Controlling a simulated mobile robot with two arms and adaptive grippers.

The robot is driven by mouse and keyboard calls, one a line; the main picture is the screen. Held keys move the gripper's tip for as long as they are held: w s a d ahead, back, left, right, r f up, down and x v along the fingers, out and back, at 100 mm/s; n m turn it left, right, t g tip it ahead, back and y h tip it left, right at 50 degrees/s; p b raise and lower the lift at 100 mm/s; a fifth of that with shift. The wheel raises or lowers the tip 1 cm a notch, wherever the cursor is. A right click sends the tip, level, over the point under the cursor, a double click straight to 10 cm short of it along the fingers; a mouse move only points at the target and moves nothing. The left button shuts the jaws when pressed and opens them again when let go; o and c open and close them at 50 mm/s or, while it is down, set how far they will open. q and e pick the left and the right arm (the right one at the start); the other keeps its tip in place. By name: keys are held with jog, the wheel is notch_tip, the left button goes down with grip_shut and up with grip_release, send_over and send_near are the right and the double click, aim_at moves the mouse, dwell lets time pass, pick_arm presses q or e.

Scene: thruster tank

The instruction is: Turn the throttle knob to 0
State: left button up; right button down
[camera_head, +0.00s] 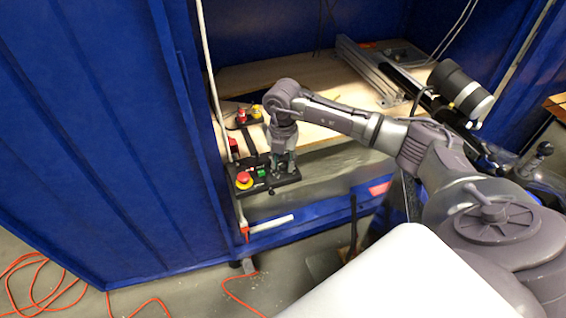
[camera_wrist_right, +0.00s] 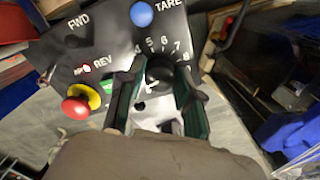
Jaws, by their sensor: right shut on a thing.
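The throttle knob (camera_wrist_right: 160,72) is a black round knob on a black control panel (camera_wrist_right: 112,30) in the right wrist view. White digits from about 4 to 8 curve around its far side. My right gripper (camera_wrist_right: 158,95) has its two green-lined fingers on either side of the knob and is shut on it. The knob's pointer and the 0 mark cannot be made out. In the head view my right gripper (camera_head: 283,160) reaches down onto the right end of the panel (camera_head: 262,187) and hides the knob. My left gripper is not in view.
A red emergency button on a yellow base (camera_wrist_right: 80,102) sits left of the gripper, with a green switch (camera_wrist_right: 106,88) beside it. A blue button (camera_wrist_right: 142,14) is at the panel's far side. Blue tank walls (camera_head: 100,120) stand left. Orange cable (camera_head: 40,290) lies on the floor.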

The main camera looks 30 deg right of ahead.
jog(key=n+b, duration=0.1)
jog(key=n, duration=0.3)
jog(key=shift+n+b, duration=0.45)
jog(key=shift+n, duration=1.05)
jog(key=c, duration=0.8)
grip_release()
jog(key=shift+o, duration=0.2)
